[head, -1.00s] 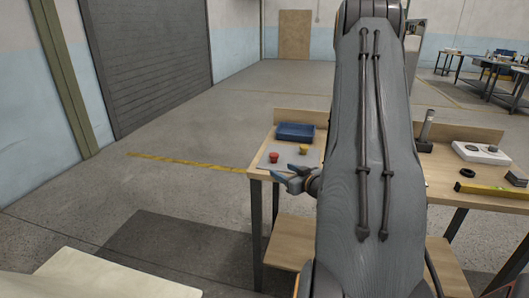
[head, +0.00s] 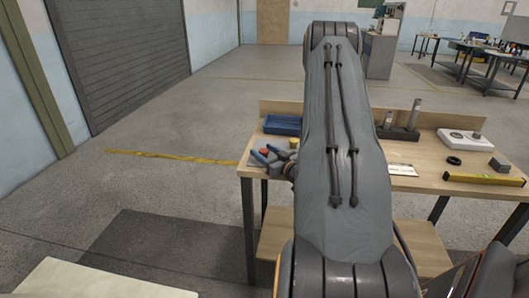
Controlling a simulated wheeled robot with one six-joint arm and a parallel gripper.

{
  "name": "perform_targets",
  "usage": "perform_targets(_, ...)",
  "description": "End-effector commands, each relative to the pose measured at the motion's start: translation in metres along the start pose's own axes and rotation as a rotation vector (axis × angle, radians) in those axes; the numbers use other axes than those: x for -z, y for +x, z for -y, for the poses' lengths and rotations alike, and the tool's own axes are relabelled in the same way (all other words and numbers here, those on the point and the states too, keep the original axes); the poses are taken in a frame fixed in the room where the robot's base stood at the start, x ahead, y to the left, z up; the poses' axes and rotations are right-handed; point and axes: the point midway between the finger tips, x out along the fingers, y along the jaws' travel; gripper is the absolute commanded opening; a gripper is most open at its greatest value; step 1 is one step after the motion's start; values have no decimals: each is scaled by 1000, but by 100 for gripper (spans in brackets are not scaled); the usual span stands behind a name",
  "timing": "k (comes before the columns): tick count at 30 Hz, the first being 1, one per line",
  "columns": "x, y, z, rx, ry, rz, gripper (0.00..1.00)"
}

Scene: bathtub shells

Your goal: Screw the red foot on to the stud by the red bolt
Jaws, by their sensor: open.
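The red foot (head: 263,151) is a small red piece at the left end of the workbench, partly hidden behind my gripper. My gripper (head: 265,158) has blue-grey fingers, spread apart, right at the red foot in the picture. I cannot tell whether the foot is between the fingers or whether they touch it. A yellow foot (head: 293,143) is just right of it, partly hidden by my arm. The stud and the red bolt are not seen in this view.
A blue tray (head: 282,125) lies behind the feet. The workbench (head: 430,150) also bears a dark holder with grey cylinders (head: 398,132), a white device (head: 462,138), a black ring (head: 454,160) and a yellow level (head: 484,178). A cream surface (head: 100,280) is at bottom left. Floor left is open.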

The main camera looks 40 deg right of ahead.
Motion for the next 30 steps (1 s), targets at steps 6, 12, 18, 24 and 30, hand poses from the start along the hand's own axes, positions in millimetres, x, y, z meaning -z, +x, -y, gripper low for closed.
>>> perform_targets(6, 0, 2, -2, -3, 0, 0, 52)
perform_targets(12, 0, 2, -2, -3, -1, 0, 27)
perform_targets(18, 0, 2, -2, -3, -1, 0, 8)
perform_targets(24, 1, 2, -2, -2, -1, 0, 8)
perform_targets(30, 12, 2, -2, -3, -3, -1, 8)
